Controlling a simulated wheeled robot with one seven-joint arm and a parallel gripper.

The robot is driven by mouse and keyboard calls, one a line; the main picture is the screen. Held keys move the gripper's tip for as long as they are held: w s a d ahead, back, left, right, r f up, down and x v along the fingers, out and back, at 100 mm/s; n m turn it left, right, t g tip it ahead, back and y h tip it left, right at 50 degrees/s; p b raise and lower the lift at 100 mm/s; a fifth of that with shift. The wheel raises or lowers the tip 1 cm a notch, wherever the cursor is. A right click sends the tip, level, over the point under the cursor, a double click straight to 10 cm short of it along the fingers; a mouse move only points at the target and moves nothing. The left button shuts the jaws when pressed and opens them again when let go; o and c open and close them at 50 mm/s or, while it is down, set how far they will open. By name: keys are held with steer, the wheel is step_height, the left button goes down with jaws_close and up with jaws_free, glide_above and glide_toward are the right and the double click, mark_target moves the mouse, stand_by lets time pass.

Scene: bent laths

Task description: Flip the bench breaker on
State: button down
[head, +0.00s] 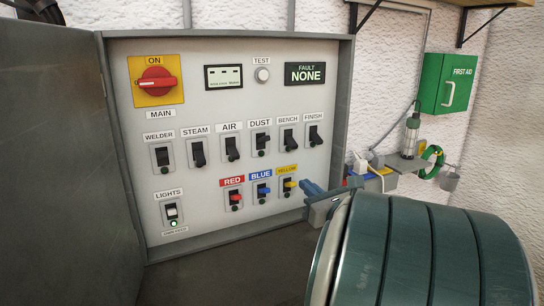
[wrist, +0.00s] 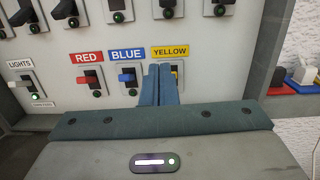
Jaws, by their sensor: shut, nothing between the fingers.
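The bench breaker (head: 289,139) is a black lever on a grey plate, under the BENCH label in the upper breaker row, between dust and finish. Whether its lever is up or down is hard to tell. In the wrist view the breaker above the YELLOW label (wrist: 168,9) appears to be the same one, cut off by the top edge, its label out of frame. My gripper (head: 308,185) has its blue fingers shut together and empty, below and right of the bench breaker. In the wrist view its fingertips (wrist: 159,68) partly cover the yellow switch; contact cannot be told.
The yellow switch (head: 290,184) sits below bench, with blue (head: 262,190) and red (head: 235,197) to its left. The finish breaker (head: 315,134) is just right. The cabinet's open door (head: 60,150) stands left. A shelf with small items (head: 405,162) lies right.

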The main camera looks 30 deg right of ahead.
mark_target(287, 161)
steer(key=shift+s+d+r+m+h, duration=0.1)
steer(key=shift+s+d+m+h, duration=0.05)
steer(key=shift+d, duration=0.2)
steer(key=shift+s+d+r+m+h, duration=0.1)
steer(key=shift+d+m+h, duration=0.05)
steer(key=shift+d, duration=0.2)
steer(key=w, duration=0.3)
steer(key=w+p, duration=0.1)
steer(key=w, duration=0.3)
steer(key=w+r+p, duration=0.1)
steer(key=w, duration=0.2)
steer(key=shift+w+d, duration=0.1)
steer(key=shift+w, duration=0.05)
steer(key=shift+s+r+p, duration=0.45)
steer(key=shift+s+r, duration=0.05)
steer(key=shift+r, duration=0.35)
steer(key=shift+s+r+p, duration=0.4)
steer(key=shift+s+r, duration=0.1)
steer(key=shift+r, duration=0.35)
